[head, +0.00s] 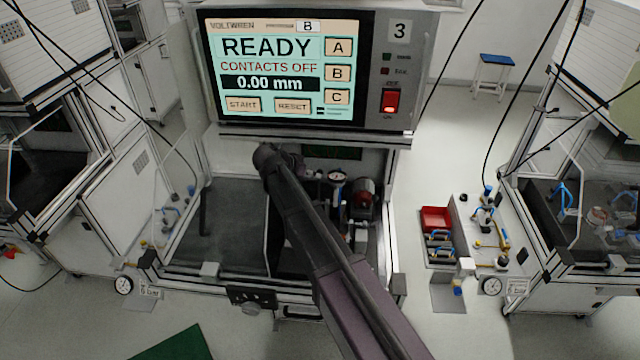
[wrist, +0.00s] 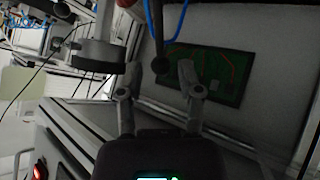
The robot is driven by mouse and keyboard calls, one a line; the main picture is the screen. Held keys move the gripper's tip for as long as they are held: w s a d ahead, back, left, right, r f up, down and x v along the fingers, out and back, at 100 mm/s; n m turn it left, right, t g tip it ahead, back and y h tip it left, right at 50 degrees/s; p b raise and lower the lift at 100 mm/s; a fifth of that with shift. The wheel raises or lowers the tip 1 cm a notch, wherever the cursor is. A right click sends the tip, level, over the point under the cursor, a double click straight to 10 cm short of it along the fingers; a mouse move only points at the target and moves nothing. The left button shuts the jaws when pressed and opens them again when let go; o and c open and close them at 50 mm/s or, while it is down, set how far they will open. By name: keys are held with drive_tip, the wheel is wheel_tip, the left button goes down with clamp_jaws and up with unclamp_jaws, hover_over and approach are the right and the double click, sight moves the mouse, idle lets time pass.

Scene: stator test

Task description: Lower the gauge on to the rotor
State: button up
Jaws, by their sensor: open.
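In the head view a small round dial gauge (head: 337,177) with a pale face stands inside the bench, right of my arm. A dark red and grey cylinder (head: 363,192), which looks like the rotor or its housing, lies just to its right. I cannot tell whether they touch. In the wrist view my gripper (wrist: 156,77) is open. A dark ball-ended knob (wrist: 161,65) shows between and just beyond the fingertips, not gripped. In the head view my wrist hides the fingers. A grey disc-shaped part (wrist: 95,54) is left of the fingers.
The screen (head: 285,68) above the bench reads READY, CONTACTS OFF, 0.00 mm. A green circuit board (wrist: 206,72) is on the wall behind the fingers. A blue cable (wrist: 152,22) runs near the knob. The bench's dark left surface (head: 228,228) is mostly clear.

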drive_tip(key=shift+b+x, duration=1.2)
drive_tip(key=shift+x, duration=1.05)
clamp_jaws()
drive_tip(key=shift+w, duration=0.1)
